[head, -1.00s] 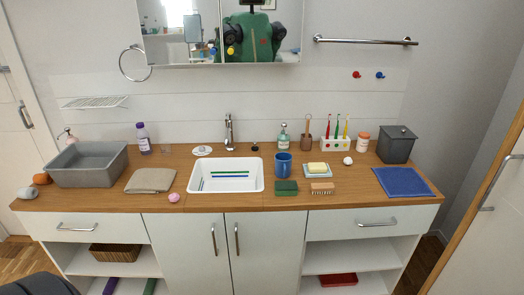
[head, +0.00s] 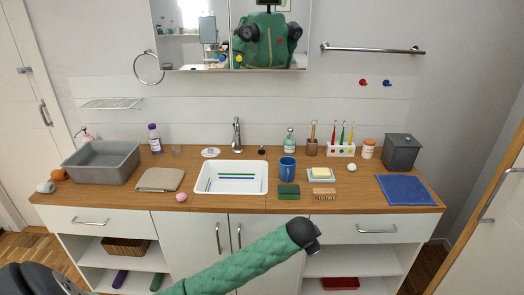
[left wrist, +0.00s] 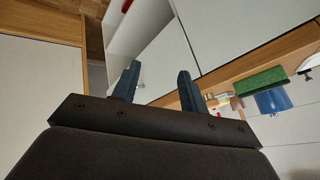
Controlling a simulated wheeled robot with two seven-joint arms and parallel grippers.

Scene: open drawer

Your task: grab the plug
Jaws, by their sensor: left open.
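A small dark round thing that looks like the plug (head: 262,151) stands on the wooden counter (head: 330,201), behind the sink and right of the tap. It is too small to make out in detail. My left gripper (head: 314,245) is in front of the cabinet, below the counter's front edge and well away from the plug. In the left wrist view my left gripper (left wrist: 158,82) has its two blue fingers apart with nothing between them. I do not see the plug in that view. My right gripper is not in view.
The white sink (head: 230,186) holds blue and green strips. The tap (head: 237,134) is left of the plug and a soap bottle (head: 289,141) right of it. A blue mug (head: 287,169) and green sponge (head: 288,191) stand nearer the front. A grey basin (head: 102,170) is at left.

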